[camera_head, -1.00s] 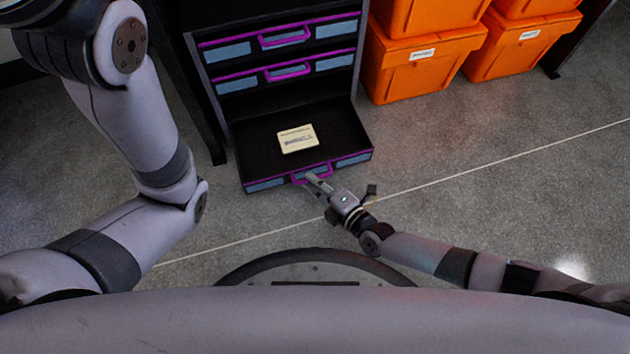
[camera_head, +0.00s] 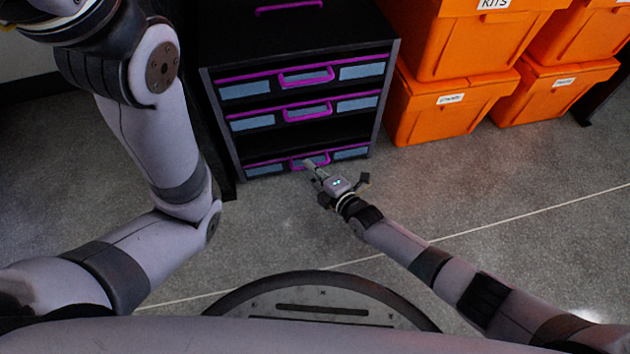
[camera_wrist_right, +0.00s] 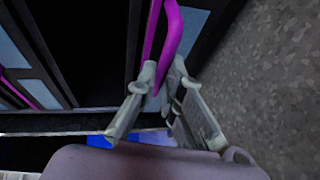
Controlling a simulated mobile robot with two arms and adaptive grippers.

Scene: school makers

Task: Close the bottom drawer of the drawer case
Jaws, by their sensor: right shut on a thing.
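The black drawer case (camera_head: 225,40) has drawers with purple trim and blue label panels. Its bottom drawer (camera_head: 264,171) stands near the case front, below a dark gap; I cannot tell if it is flush. My right gripper (camera_head: 312,168) is shut on the purple handle (camera_head: 322,158) of the bottom drawer. In the right wrist view, the fingers (camera_wrist_right: 158,88) hold the purple handle (camera_wrist_right: 171,42) between them. The drawer's inside is hidden from the head view. My left arm is at the left, with its gripper out of view.
Orange bins (camera_head: 445,107) with labels are stacked to the right of the case. The grey floor (camera_head: 480,175) in front of the bins is clear apart from my right arm. A dark upright post stands along the case's left side.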

